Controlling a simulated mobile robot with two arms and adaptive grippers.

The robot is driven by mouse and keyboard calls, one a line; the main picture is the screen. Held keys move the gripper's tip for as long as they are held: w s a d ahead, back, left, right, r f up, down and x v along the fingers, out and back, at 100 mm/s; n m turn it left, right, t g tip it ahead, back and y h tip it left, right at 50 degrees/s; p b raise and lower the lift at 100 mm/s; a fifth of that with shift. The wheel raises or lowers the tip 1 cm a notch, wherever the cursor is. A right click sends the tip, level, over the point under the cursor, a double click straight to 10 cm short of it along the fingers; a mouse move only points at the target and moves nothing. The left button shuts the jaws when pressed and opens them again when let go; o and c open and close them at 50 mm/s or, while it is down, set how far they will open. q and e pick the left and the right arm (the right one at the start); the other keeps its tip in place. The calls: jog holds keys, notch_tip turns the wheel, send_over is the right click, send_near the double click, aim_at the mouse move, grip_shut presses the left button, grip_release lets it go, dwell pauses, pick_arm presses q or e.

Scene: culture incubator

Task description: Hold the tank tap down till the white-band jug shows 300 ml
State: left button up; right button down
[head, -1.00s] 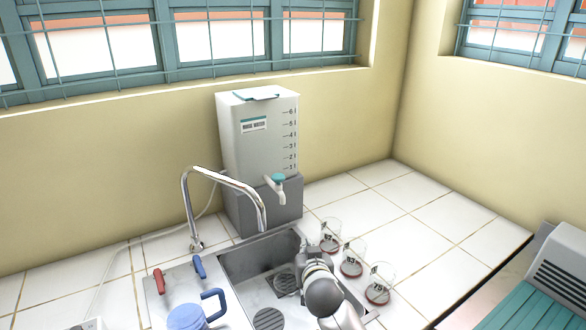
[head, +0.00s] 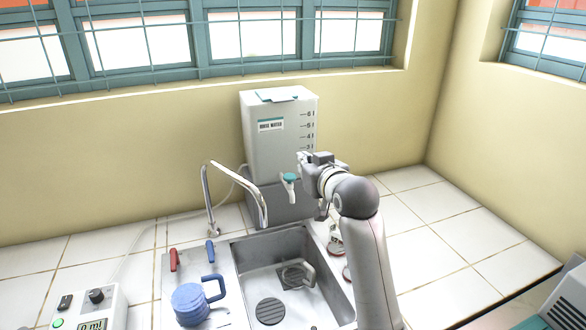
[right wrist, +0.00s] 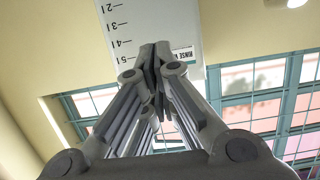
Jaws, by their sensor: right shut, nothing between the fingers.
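The white rinse-water tank (head: 258,145) stands on a grey block behind the sink, with a scale on its front. It also shows upside down in the right wrist view (right wrist: 140,15). Its tap (head: 290,178) has a teal top and a white spout over the sink's back edge. My right gripper (head: 303,157) is shut and empty, up in front of the tank, just right of and above the tap; I see no contact with the tap. A pale handle (head: 308,273) shows in the sink beside the drain, perhaps of a clear jug; no band or level is readable.
A blue jug (head: 190,303) stands on the drainboard left of the sink (head: 272,250). A curved faucet (head: 235,180) rises left of the tank. Glass dishes (head: 336,248) stand right of the sink, partly behind my right arm. Counter tiles farther right are clear.

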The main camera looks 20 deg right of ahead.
jog(key=p, duration=0.3)
send_over(290, 177)
jog(key=s, duration=0.2)
notch_tip(290, 177, down, 2)
jog(key=f, duration=0.3)
jog(key=shift+w+d+f+p, duration=0.1)
jog(key=shift+w+p, duration=0.25)
jog(key=shift+w, duration=0.05)
jog(key=shift+f, duration=0.6)
